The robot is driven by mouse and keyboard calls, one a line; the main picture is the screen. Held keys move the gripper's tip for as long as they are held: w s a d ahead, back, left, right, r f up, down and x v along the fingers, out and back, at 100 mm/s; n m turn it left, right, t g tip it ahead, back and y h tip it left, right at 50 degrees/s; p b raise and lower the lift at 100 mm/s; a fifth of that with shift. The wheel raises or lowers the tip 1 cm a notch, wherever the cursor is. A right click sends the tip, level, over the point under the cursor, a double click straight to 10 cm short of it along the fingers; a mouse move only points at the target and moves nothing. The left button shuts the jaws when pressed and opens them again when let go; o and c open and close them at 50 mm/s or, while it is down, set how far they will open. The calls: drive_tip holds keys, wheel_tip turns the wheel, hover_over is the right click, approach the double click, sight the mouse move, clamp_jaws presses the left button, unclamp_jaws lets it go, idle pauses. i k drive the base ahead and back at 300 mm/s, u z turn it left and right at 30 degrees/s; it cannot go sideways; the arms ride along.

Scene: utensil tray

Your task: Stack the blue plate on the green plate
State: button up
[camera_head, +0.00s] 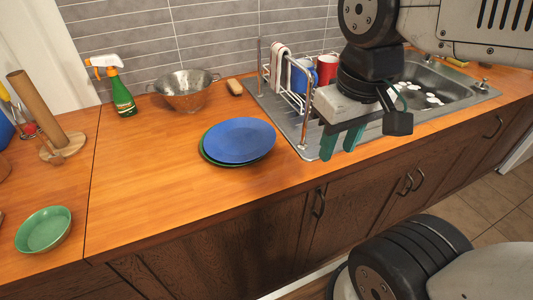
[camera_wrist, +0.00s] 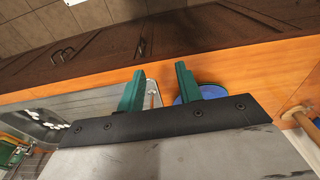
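The blue plate (camera_head: 240,140) lies on top of the green plate (camera_head: 208,158) on the wooden counter. Only a thin rim of the green plate shows, at the left and front edge. In the wrist view part of the blue plate (camera_wrist: 212,92) shows beyond the fingers. My gripper (camera_head: 343,140) is to the right of the plates, apart from them, above the front corner of the drying mat. Its green fingers (camera_wrist: 159,88) are apart with nothing between them.
A dish rack (camera_head: 304,108) with a blue mug (camera_head: 303,75) and red mug (camera_head: 327,69) stands right of the plates. A colander (camera_head: 184,91), spray bottle (camera_head: 122,95), green bowl (camera_head: 44,229) and paper towel holder (camera_head: 62,146) stand elsewhere. Counter left of the plates is clear.

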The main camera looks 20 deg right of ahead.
sight(238, 140)
drive_tip(key=u, duration=1.75)
drive_tip(key=k, duration=0.85)
drive_tip(key=z, duration=1.15)
